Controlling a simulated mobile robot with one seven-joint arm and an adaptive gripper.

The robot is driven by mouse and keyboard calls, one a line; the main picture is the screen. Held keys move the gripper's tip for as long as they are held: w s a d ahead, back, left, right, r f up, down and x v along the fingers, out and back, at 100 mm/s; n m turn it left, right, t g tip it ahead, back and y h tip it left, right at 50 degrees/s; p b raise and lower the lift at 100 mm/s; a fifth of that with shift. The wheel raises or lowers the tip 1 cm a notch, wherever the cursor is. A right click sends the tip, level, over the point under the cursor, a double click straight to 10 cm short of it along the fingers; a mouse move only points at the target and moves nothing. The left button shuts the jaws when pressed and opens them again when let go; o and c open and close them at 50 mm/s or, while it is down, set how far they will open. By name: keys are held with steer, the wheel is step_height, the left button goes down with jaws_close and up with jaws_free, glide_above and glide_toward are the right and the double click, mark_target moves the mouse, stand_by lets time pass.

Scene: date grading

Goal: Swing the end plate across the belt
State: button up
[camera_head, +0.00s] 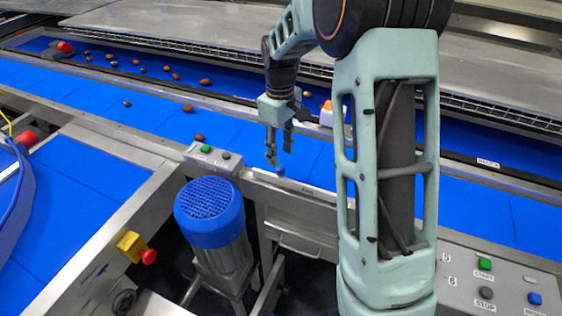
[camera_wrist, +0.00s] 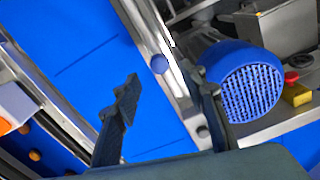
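A round blue knob (camera_head: 280,170) shows just below my fingertips, at the near edge of the blue belt (camera_head: 255,146). In the wrist view the same knob (camera_wrist: 160,63) lies beyond and between my fingertips, beside the bright metal rail. I cannot clearly make out the end plate; the knob may belong to it. My gripper (camera_head: 279,153) points down over the belt's near edge. In the wrist view my gripper (camera_wrist: 162,76) has its two fingers well apart with nothing between them. Whether a finger touches the knob, I cannot tell.
A motor with a blue cover (camera_head: 210,212) stands close in front of the rail. A button box (camera_head: 212,162) sits on the rail left of my gripper. Several brown dates (camera_head: 187,108) lie on the belts further back. A control panel (camera_head: 490,280) is at the lower right.

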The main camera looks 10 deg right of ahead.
mark_target(280, 167)
step_height(280, 167, down, 5)
steer(key=shift+f, duration=0.2)
jaws_close()
stand_by(0.3)
